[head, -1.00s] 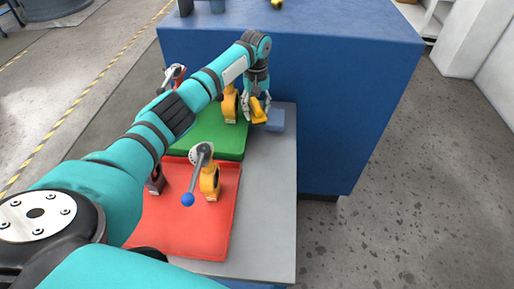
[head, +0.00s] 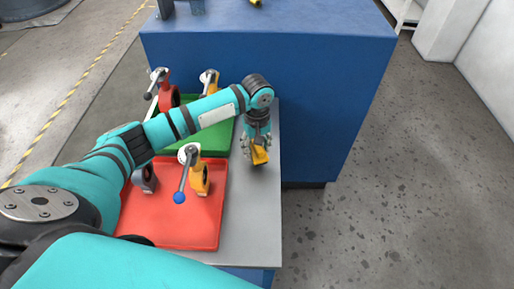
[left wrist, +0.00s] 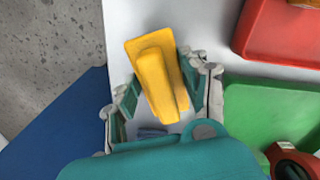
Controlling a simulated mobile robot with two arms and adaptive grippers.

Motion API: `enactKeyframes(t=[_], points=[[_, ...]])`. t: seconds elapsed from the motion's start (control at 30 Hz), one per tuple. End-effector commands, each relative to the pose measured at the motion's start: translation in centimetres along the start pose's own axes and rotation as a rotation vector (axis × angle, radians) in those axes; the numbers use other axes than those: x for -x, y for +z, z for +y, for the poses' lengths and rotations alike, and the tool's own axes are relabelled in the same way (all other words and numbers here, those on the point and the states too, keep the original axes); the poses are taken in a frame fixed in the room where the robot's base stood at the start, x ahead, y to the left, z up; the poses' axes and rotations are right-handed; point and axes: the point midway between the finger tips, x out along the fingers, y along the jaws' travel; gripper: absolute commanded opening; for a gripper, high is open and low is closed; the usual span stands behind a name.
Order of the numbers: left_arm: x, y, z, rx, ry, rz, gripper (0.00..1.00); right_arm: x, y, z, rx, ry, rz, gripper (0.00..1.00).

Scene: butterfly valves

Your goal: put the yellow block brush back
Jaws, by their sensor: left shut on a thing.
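The yellow block brush (head: 261,156) is over the bare grey table strip, right of the trays. It also shows in the left wrist view (left wrist: 158,75), with its raised grip between the fingers. My left gripper (head: 256,144) points down and is shut on the brush; its fingers (left wrist: 163,92) lie on both sides of it. I cannot tell whether the brush touches the table. A small blue-grey piece (left wrist: 152,132) shows beyond the fingers in the left wrist view; my arm hides it in the head view. My right gripper is not in view.
A red tray (head: 205,225) holds valves with a blue-knobbed lever (head: 180,196). A green tray (head: 218,146) lies behind it, with red (head: 163,82) and yellow (head: 211,82) valves nearby. A blue cabinet (head: 320,110) stands behind. The grey table strip (head: 250,220) is clear toward the front.

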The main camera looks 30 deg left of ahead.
Motion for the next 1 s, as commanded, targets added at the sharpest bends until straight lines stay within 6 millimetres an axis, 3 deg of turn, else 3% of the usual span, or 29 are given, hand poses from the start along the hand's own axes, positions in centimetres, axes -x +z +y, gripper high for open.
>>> enactKeyframes(t=[0.13, 0.5, 0.53, 0.67, 1.0], points=[[-1.5, 0.0, 0.1, -0.002, 0.002, 0.001, 0.19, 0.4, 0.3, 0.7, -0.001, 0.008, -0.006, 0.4], [-1.9, 0.0, 0.1, -0.002, 0.002, 0.0, 0.19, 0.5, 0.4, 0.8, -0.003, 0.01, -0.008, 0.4], [-1.9, 0.0, 0.1, -0.002, 0.002, 0.001, 0.49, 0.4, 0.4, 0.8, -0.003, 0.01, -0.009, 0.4], [-1.9, -0.1, 0.1, -0.002, 0.002, 0.001, 0.66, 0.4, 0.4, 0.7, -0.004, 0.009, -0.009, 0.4], [-1.6, -0.1, 0.1, -0.002, 0.003, 0.002, 0.68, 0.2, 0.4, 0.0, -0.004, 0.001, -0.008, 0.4]])
